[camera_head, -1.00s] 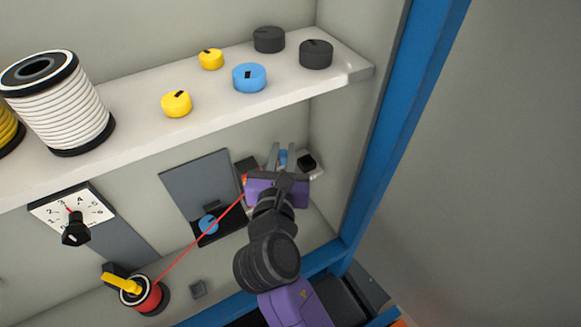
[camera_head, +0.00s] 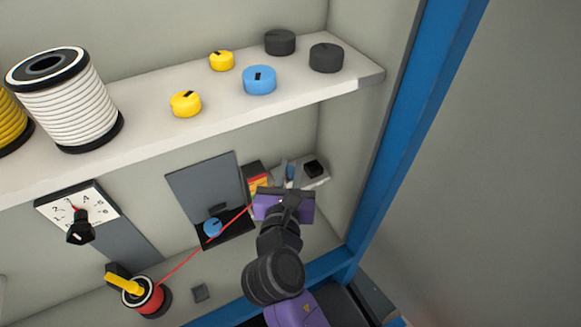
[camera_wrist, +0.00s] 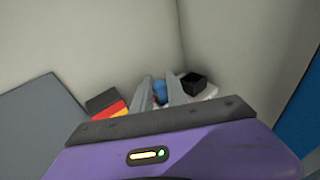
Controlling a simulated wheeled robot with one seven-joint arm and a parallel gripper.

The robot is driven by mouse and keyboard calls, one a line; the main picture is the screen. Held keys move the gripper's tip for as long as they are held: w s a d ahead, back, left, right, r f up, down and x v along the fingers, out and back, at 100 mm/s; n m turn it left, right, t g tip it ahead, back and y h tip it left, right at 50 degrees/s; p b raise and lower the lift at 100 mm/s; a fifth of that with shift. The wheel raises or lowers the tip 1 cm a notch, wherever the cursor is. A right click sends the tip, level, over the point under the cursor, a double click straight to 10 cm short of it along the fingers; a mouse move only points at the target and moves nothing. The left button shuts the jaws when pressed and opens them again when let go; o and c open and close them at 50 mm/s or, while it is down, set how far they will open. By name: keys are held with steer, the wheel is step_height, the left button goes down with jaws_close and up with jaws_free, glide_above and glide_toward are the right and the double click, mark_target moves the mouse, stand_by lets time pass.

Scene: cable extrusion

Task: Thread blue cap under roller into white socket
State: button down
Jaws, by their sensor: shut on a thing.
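My gripper (camera_head: 290,176) is shut on the blue cap (camera_wrist: 160,92), which shows between the two grey fingers in the wrist view. It is near the back right corner, below the shelf. A white block with a black top (camera_head: 314,170), likely the white socket, is just right of the fingertips; contact is unclear. A red cable (camera_head: 190,255) runs taut from the red spool (camera_head: 150,299) up to my gripper. It passes a blue round part (camera_head: 212,227), perhaps the roller, in a dark recess. Whether it runs under that part is unclear. My purple gripper body hides the cable's end.
A red, yellow and black block (camera_head: 257,180) stands left of my fingers. A grey panel (camera_head: 205,185) is farther left. The shelf (camera_head: 230,113) above holds yellow, blue and black caps and a white spool (camera_head: 65,100). A blue frame post (camera_head: 410,120) bounds the right.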

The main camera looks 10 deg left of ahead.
steer(key=shift+f, duration=0.2)
steer(key=c, duration=1.3)
jaws_free()
steer(key=shift+o, duration=0.2)
steer(key=s+r, duration=0.1)
steer(key=s, duration=0.6)
steer(key=shift+s, duration=0.4)
steer(key=shift+o, duration=0.3)
steer(key=shift+r, duration=0.1)
steer(key=o, duration=1)
steer(key=shift+s, duration=0.1)
